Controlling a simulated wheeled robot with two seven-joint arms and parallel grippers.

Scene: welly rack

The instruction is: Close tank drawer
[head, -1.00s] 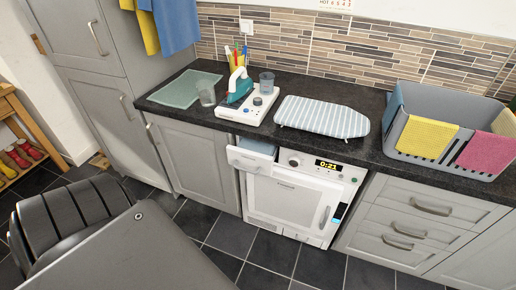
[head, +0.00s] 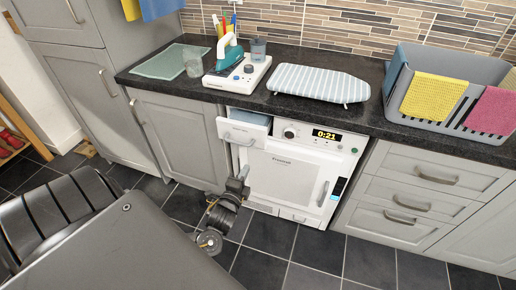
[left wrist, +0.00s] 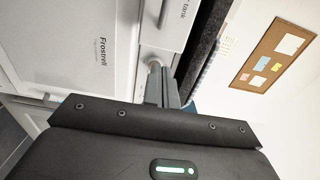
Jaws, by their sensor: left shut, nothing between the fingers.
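The tank drawer (head: 242,134) is a white box with a bar handle at the top left of the white dryer (head: 285,180). It stands pulled out some way in the head view, its inside partly showing under the worktop. My left gripper (head: 243,172) is shut and empty, pointing up in front of the dryer, below the drawer front. In the left wrist view the drawer front (left wrist: 175,30) shows at the top, and my left gripper's fingers (left wrist: 164,85) overlap the view of the dryer's dial (left wrist: 153,66). Contact cannot be told. My right gripper is not in view.
The dark worktop (head: 330,115) overhangs the drawer. On it are an iron on its white base (head: 236,75), a striped ironing pad (head: 318,83) and a grey basket (head: 410,110) with cloths. Grey cabinets flank the dryer. The dark tiled floor in front is clear.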

